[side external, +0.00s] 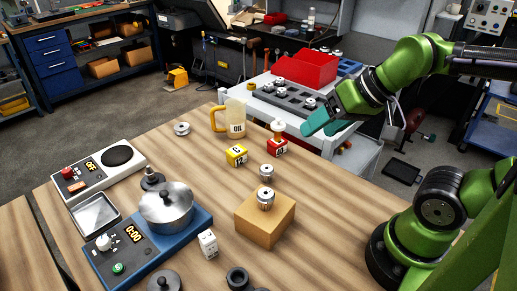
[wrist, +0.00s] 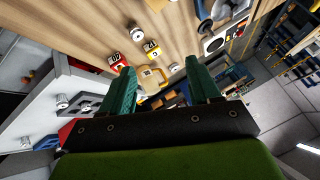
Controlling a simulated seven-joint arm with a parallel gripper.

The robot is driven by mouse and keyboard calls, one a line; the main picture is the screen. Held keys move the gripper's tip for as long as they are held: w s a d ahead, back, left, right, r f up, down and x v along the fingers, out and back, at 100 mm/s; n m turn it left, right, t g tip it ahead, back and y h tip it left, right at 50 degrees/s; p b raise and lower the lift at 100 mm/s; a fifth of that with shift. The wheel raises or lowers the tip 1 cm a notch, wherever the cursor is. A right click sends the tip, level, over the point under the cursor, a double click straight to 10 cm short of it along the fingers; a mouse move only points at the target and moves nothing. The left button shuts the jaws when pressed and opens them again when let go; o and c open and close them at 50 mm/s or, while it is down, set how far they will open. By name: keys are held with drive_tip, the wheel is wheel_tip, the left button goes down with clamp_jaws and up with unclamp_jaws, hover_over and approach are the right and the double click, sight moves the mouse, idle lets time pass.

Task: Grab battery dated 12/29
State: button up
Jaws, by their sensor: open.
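No label reading 12/29 is legible, so I cannot tell which thing is that battery. A yellow block (side external: 236,156) with dark marks, seemingly including 12, sits on the wooden table (side external: 330,215); it also shows in the wrist view (wrist: 151,48). A red block (side external: 277,148) with a white label stands right of it and shows in the wrist view (wrist: 117,61). A white block (side external: 208,243) with small marks stands near the front. My gripper (side external: 318,124) has teal fingers, apart and empty, raised at the table's far right; it spans the wrist view (wrist: 161,82).
An oil mug (side external: 232,118) stands behind the blocks. A cardboard box (side external: 264,219) bears a metal part. A pot (side external: 166,206) sits on a blue heater (side external: 160,254) at left. A white cart (side external: 330,137) with a red bin (side external: 305,69) stands beyond the table.

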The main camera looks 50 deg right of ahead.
drive_tip(key=shift+a, duration=0.1)
drive_tip(key=n+g+h, duration=0.2)
drive_tip(key=g, duration=0.3)
approach(207, 236)
drive_tip(key=shift+g, duration=0.3)
drive_tip(key=f, duration=0.3)
drive_tip(key=w+f, duration=0.1)
drive_tip(key=f, duration=0.2)
drive_tip(key=shift+w, duration=0.15)
drive_tip(key=shift+w+f, duration=0.15)
drive_tip(key=shift+f, duration=0.85)
drive_tip(key=shift+w+f, duration=0.2)
drive_tip(key=shift+f, duration=0.75)
drive_tip(key=shift+w+f, duration=0.15)
drive_tip(key=shift+f, duration=0.85)
drive_tip(key=c, duration=1.1)
